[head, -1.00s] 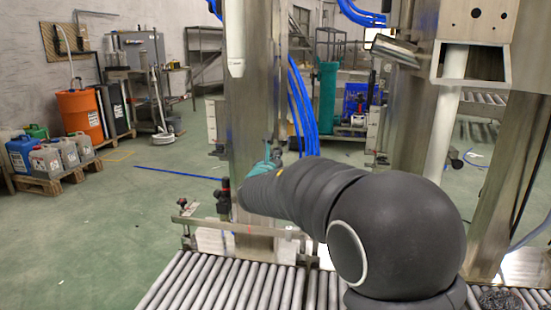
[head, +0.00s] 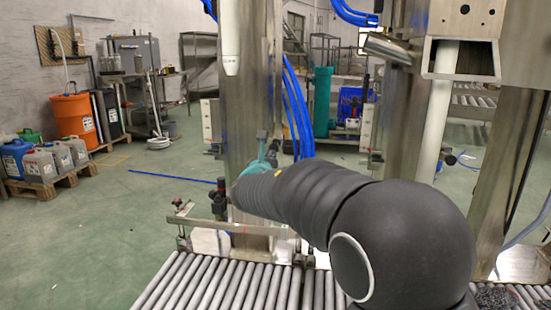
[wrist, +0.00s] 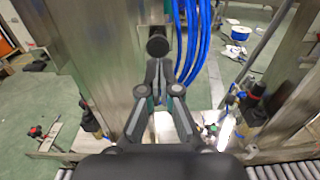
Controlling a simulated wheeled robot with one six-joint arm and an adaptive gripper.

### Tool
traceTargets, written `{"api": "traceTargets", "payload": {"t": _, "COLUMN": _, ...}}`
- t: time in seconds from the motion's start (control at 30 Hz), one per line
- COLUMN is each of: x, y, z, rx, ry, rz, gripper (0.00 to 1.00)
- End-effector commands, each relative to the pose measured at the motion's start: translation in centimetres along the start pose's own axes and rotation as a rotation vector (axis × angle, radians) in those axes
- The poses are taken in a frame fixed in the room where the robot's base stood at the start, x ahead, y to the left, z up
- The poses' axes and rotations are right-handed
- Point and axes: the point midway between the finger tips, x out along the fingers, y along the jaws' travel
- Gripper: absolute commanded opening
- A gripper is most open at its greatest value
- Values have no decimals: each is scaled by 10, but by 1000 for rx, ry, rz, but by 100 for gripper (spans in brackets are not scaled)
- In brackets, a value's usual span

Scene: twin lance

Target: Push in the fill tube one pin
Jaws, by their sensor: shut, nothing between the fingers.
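A dark round knob, which looks like the pin (wrist: 157,45), sticks out from the steel column (wrist: 95,60) in the wrist view. My gripper (wrist: 159,66) is shut and empty, its fingertips together just below the knob in the picture. I cannot tell whether the tips touch it. In the head view my gripper (head: 264,153) shows only in part at the column, with my dark arm covering much of it. A white tube (head: 230,40) with a tapered lower end hangs in front of the column above it.
Blue hoses (wrist: 195,40) run close to the right of the knob. A clamp rail (head: 225,226) crosses the column low down, above a roller conveyor (head: 225,285). A second white tube (head: 437,110) stands at the right. Open floor lies at the left.

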Motion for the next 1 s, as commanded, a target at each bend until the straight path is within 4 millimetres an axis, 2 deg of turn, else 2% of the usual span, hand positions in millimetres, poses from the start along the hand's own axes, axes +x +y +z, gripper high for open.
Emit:
{"api": "traceTargets", "payload": {"t": 0.03, "x": -14, "y": 3, "z": 0, "rx": 0, "ry": -1, "rz": 7, "gripper": 0}}
{"api": "traceTargets", "payload": {"t": 0.1, "x": -28, "y": 1, "z": 0, "rx": 0, "ry": 0, "rz": 4, "gripper": 0}}
{"api": "traceTargets", "payload": {"t": 0.4, "x": -77, "y": -7, "z": 0, "rx": 1, "ry": 1, "rz": -10, "gripper": 0}}
{"api": "traceTargets", "payload": {"t": 0.53, "x": -89, "y": -6, "z": 0, "rx": 0, "ry": 1, "rz": -9, "gripper": 0}}
{"api": "traceTargets", "payload": {"t": 0.73, "x": -94, "y": -7, "z": -2, "rx": 71, "ry": 4, "rz": -14, "gripper": 0}}
{"api": "traceTargets", "payload": {"t": 0.87, "x": -98, "y": -22, "z": -26, "rx": 266, "ry": 80, "rz": -90, "gripper": 0}}
{"api": "traceTargets", "payload": {"t": 1.0, "x": -113, "y": -48, "z": -69, "rx": 505, "ry": 197, "rz": -229, "gripper": 0}}
